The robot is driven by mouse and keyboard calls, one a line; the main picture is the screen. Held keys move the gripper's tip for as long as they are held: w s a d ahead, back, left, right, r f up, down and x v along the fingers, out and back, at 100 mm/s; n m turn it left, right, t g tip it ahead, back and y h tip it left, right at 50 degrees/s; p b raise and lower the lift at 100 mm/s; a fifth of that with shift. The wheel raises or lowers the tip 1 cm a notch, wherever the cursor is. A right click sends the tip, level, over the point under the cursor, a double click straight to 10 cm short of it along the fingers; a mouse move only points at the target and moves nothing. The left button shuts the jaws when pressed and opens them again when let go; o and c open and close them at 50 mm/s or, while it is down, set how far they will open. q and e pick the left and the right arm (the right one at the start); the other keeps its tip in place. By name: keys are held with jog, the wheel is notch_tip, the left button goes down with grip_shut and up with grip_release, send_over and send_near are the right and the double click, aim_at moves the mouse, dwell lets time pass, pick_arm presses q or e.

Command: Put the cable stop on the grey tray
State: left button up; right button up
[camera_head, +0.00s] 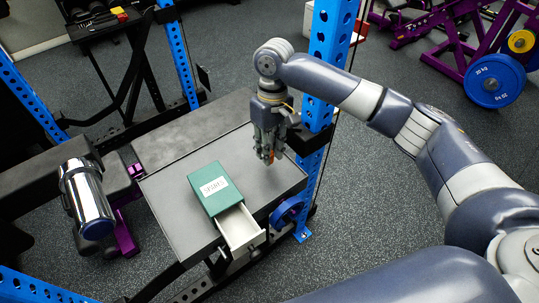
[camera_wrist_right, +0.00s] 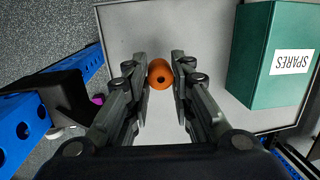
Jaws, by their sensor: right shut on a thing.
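The cable stop appears held above the tray surface; the exact gap is hard to tell. The tray is flat with a thin raised rim. My left gripper is not in view.
A green box (camera_head: 216,186) labelled SPARES stands on the tray, its white drawer (camera_head: 240,228) pulled out at the front. A blue rack upright (camera_head: 322,60) rises close behind the gripper. A chrome cylinder (camera_head: 87,195) lies left. Tray areas left and right of the box are clear.

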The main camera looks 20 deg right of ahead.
notch_tip(320, 180, down, 3)
jog(key=shift+f+p, duration=0.15)
jog(key=shift+p, duration=0.3)
jog(key=shift+f, duration=0.1)
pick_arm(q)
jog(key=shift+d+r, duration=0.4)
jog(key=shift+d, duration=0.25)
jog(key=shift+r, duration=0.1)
pick_arm(e)
jog(key=shift+f, duration=0.1)
jog(key=o, duration=0.9)
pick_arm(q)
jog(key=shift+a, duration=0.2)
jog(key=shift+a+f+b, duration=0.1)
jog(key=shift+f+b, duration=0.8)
pick_arm(e)
jog(key=r, duration=0.4)
jog(key=w+r, duration=0.1)
jog(key=r, duration=0.3)
jog(key=d+r, duration=0.1)
jog(key=r, duration=0.3)
jog(key=shift+w, duration=0.3)
